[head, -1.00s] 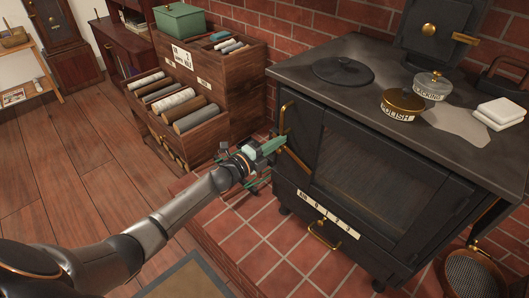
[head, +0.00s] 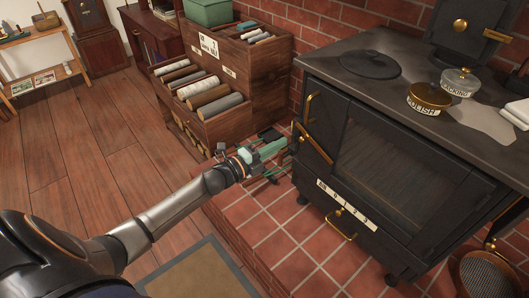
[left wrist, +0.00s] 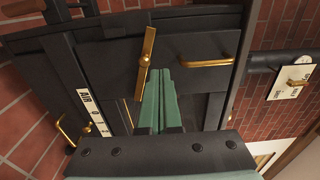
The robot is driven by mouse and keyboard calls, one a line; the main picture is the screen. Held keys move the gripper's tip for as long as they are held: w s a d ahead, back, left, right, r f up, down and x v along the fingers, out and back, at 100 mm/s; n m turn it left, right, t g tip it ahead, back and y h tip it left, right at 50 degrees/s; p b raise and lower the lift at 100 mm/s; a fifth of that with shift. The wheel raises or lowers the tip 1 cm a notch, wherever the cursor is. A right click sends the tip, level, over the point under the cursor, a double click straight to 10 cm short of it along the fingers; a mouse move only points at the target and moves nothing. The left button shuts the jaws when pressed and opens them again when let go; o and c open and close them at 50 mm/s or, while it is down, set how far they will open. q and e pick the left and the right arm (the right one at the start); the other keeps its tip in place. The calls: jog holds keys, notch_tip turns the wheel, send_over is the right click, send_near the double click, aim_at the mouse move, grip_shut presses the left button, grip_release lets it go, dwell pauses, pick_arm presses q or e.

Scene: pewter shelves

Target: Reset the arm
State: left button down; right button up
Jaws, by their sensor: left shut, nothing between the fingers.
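My left arm reaches in from the left in the head view. Its green-fingered gripper (head: 282,146) is shut and empty, just left of the black stove (head: 366,203). In the left wrist view the two green fingers (left wrist: 160,100) lie together, pointing at the stove front. A brass lever (head: 315,149) slants across the stove front near the fingertips, with a brass handle (head: 309,106) above it. The lever (left wrist: 147,58) and handle (left wrist: 207,61) also show in the left wrist view. The stove's glass door looks closed. My right gripper is out of view.
A wooden cabinet (head: 262,74) with an open drawer of rolls (head: 215,108) stands behind my left gripper. The stove top carries a polish tin (head: 429,99) and a blacking tin (head: 459,82). A raised brick-tiled hearth (head: 285,222) lies below; wooden floor is clear at left.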

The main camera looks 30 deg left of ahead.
pick_arm(q)
jog(key=s+d+f+n+g+y+p, duration=0.1)
jog(key=s+d+f+n+g+p, duration=0.1)
jog(key=s+n, duration=0.4)
jog(key=s+d+f+n+g+y+p, duration=0.1)
jog(key=s+d+f+n+g+p, duration=0.2)
jog(key=s, duration=1)
jog(key=s+d+f+n+g+y+p, duration=0.2)
jog(key=s+d+f+n, duration=0.3)
jog(key=s+n, duration=0.5)
jog(key=shift+s+d+f+n+g+p, duration=0.15)
jog(key=shift+d+f+n+g+p, duration=0.15)
jog(key=shift+d+f+n+g, duration=0.25)
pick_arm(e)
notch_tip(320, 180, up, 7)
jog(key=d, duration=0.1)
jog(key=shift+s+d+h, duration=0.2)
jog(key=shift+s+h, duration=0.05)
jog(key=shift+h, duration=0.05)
